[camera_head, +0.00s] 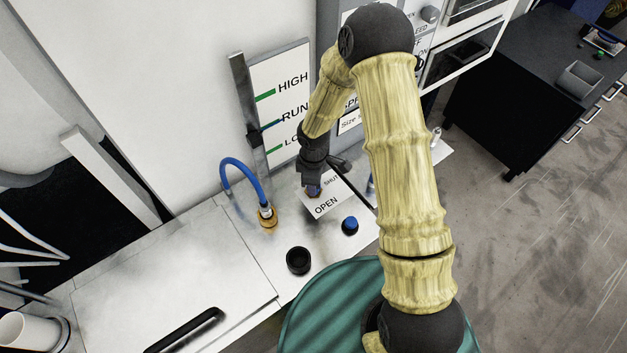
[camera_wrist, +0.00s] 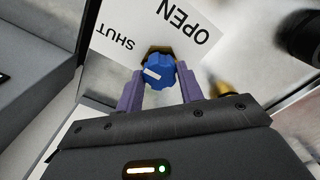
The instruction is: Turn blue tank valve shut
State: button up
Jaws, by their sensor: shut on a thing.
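The blue valve knob (camera_wrist: 155,64) is a ribbed blue dial with a white pointer line, on a brass base. In the wrist view its pointer line lies toward the left, on the side of the word SHUT. The white label plate (camera_wrist: 150,22) beside it reads SHUT and OPEN, upside down there; it also shows in the head view (camera_head: 340,199). My gripper (camera_wrist: 158,80) has its two purple fingers closed on either side of the knob. In the head view my gripper (camera_head: 313,187) reaches down at the label and largely hides the knob.
A blue hose (camera_head: 240,170) arches into a brass fitting left of my gripper. A second blue knob (camera_head: 350,226) and a black round cap (camera_head: 298,261) stand on the white bench nearby. A gauge board (camera_head: 280,95) marked HIGH and RUN stands behind. A green drum (camera_head: 330,305) is in front.

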jog(key=o, duration=1)
jog(key=shift+r, duration=0.15)
notch_tip(320, 180, up, 17)
jog(key=b, duration=0.1)
jog(key=shift+r, duration=0.1)
jog(key=s+d+r+m+t, duration=0.2)
jog(key=s+d+r+m, duration=0.1)
jog(key=s+d+m, duration=0.9)
jog(key=d+m, duration=0.1)
jog(key=m, duration=0.3)
jog(key=shift+s+d+r+t, duration=0.25)
jog(key=shift+d+r+t, duration=0.05)
jog(key=shift+r, duration=0.05)
